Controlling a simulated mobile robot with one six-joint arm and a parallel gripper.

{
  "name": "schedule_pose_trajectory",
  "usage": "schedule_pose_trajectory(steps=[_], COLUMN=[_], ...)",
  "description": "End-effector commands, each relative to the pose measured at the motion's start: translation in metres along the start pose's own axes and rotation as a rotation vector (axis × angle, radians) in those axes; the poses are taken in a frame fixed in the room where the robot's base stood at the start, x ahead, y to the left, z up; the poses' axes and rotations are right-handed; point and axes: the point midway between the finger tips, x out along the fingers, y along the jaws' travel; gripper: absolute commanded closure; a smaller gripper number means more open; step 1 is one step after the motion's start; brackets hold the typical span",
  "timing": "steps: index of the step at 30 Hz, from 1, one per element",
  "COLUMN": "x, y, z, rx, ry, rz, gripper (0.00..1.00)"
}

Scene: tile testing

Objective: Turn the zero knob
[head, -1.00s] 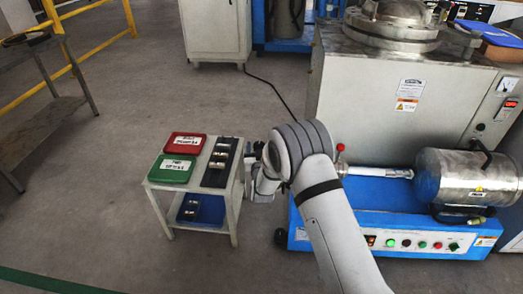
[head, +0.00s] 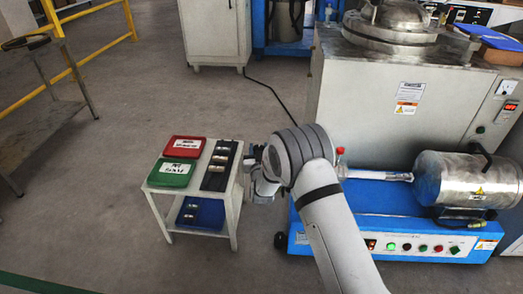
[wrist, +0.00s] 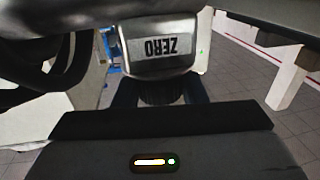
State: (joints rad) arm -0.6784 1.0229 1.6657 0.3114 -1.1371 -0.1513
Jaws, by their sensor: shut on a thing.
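In the wrist view, a dark ribbed zero knob (wrist: 160,92) sits below a grey metal housing (wrist: 158,50). In the head view, my gripper (head: 262,183) is partly hidden behind my own arm, near the right side of the small white cart. The knob cannot be made out in the head view.
The white cart (head: 234,213) holds a red tray (head: 184,147), a green tray (head: 171,173) and a black strip with small metal pieces; a blue tray (head: 201,213) is below. A blue-based machine (head: 440,240) stands right.

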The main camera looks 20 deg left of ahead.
Motion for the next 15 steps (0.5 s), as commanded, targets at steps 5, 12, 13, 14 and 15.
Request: schedule_pose_trajectory(steps=[5, 12, 13, 14, 15], x=[0.001, 0.0013, 0.0013, 0.0013, 0.0013], y=[0.0039, 0.0044, 0.0046, 0.0043, 0.0039], z=[-0.0003, -0.0003, -0.0003, -0.0004, -0.0005], rx=[-0.001, -0.001, 0.0, 0.0, 0.0], ry=[0.003, 0.006, 0.006, 0.007, 0.007], rz=[-0.055, -0.221, -0.242, -0.262, -0.288], gripper=[0.85, 0.85, 0.85, 0.85, 0.85])
